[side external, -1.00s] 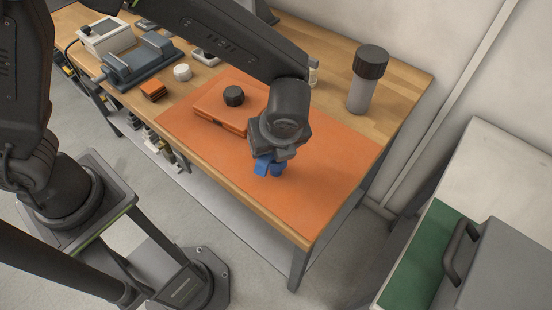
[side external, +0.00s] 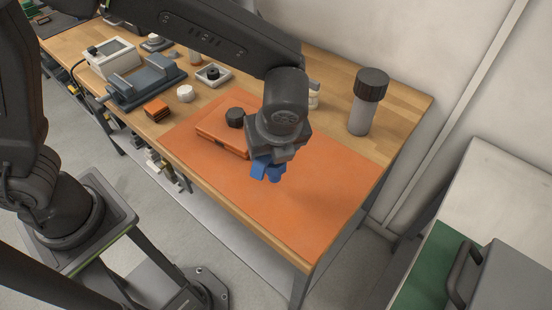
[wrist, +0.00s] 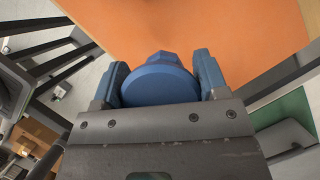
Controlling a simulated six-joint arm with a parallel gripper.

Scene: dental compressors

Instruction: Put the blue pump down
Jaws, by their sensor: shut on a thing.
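The blue pump (wrist: 160,82) shows in the wrist view as a round blue disc with a faceted part beyond it, between my blue finger pads. My gripper (wrist: 161,88) is shut on it. In the side view my gripper (side external: 267,172) points down over the orange mat (side external: 310,220), just right of a flat orange case. The pump looks to be held above the mat, with a faint shadow below. In the side view, blue pump and blue fingers are hard to tell apart, and the gripper body hides part of them.
The orange case (side external: 212,130) with a black knob (side external: 235,117) lies left of my gripper. A grey bottle with a black lid (side external: 362,110) stands at the back right. Several devices, including a grey cradle (side external: 145,82), fill the table's left. The mat's front right is clear.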

